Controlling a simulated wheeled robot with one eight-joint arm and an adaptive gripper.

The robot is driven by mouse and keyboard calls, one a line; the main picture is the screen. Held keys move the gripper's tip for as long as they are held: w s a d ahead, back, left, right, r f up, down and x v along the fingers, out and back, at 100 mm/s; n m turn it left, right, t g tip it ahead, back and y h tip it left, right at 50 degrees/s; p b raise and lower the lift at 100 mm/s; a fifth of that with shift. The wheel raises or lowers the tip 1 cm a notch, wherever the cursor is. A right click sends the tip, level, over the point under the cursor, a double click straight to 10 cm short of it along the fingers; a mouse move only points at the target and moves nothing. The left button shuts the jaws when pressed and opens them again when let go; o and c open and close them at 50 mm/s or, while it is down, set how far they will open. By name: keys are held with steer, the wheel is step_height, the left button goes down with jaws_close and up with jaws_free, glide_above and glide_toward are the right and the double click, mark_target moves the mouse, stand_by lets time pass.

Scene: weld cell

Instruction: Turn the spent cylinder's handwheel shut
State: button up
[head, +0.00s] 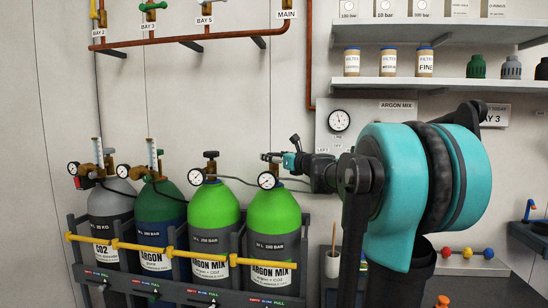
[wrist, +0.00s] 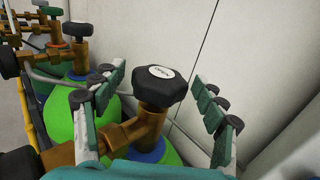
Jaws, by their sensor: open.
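A black handwheel (wrist: 161,85) with a white label on its hub sits on a brass valve (wrist: 138,130) in the wrist view. My gripper (wrist: 158,75) is open, one finger on each side of the handwheel with gaps showing. In the head view my gripper (head: 284,159) is at the top of the rightmost bright green ARGON MIX cylinder (head: 274,212) and hides its handwheel. The other ARGON MIX cylinder (head: 213,212) stands to its left with its black handwheel (head: 211,155) in sight. I cannot tell which one is spent.
A rack (head: 250,285) with a yellow rail (head: 190,252) holds the cylinders. An ARGON cylinder (head: 160,210) and a grey CO2 cylinder (head: 108,205) stand further left. A gauge (head: 267,180) is close below my gripper. The wall (wrist: 240,70) is close behind the valve.

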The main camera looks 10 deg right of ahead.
steer(key=v, duration=1.1)
steer(key=shift+s+d, duration=0.1)
